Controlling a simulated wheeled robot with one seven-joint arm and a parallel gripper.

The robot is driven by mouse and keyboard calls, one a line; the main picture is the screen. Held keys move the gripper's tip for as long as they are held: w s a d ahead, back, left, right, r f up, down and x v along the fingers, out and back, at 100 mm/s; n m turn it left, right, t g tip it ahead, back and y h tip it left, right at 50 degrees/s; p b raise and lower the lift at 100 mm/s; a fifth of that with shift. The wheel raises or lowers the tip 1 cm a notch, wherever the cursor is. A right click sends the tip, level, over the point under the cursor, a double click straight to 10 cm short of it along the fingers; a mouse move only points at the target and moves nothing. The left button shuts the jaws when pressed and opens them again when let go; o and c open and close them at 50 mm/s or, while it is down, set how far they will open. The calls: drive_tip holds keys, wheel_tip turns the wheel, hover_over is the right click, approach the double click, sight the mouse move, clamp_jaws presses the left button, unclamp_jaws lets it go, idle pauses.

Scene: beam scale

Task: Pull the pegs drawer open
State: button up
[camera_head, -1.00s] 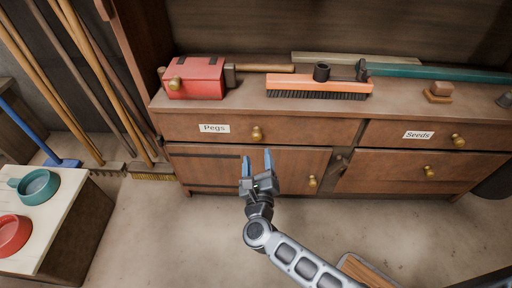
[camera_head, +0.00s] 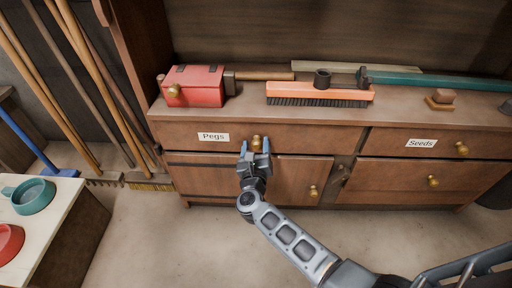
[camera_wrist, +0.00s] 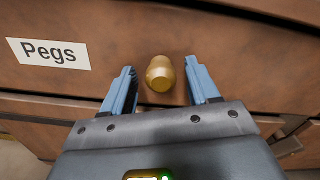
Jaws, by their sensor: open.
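The pegs drawer (camera_head: 180,135) is the upper left drawer of the brown wooden cabinet, with a white "Pegs" label (camera_head: 213,137). Its front looks flush with the cabinet. Its round brass knob (camera_head: 256,142) shows between my fingertips in the head view. My gripper (camera_head: 255,147) is open in front of the drawer. In the wrist view the knob (camera_wrist: 160,73) lies between the two blue fingers (camera_wrist: 158,82), with a gap on each side. The fingers do not appear to touch it.
The seeds drawer (camera_head: 400,143) is at the right. A lower door (camera_head: 300,180) has its own knob. A red box (camera_head: 195,86) and an orange brush (camera_head: 320,92) lie on the cabinet top. A side table (camera_head: 60,215) with bowls stands at the left. The floor in front is partly clear.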

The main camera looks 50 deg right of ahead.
drive_tip(key=shift+r, duration=0.1)
clamp_jaws()
idle(0.4)
